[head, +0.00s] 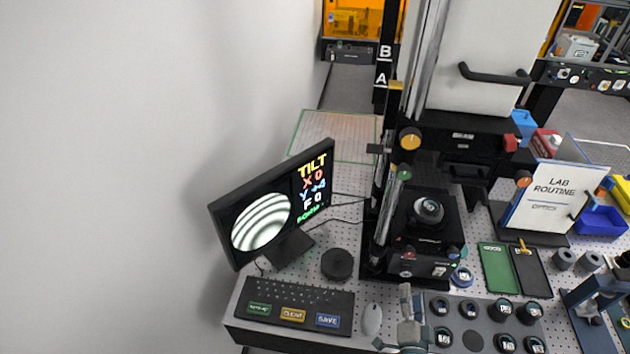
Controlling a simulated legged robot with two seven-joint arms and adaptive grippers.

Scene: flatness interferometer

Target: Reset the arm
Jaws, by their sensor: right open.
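My right gripper (408,318) is grey and shows at the bottom of the head view, between the white mouse and the lens tray. It is open, and I see nothing held in it. My left gripper is not in view. The interferometer (425,245) is a black instrument behind the gripper, with a round lens on its stage. The monitor (272,205) at the left shows a striped fringe disc and the text TILT, X 0, Y +4, F 0.
A keyboard (292,305) and a mouse (372,318) lie left of the gripper. A grey tray (470,338) with several round optics is at its right. Further right are a dark blue stand (592,302) and a LAB ROUTINE board (555,197). A black round puck (337,264) sits before the monitor.

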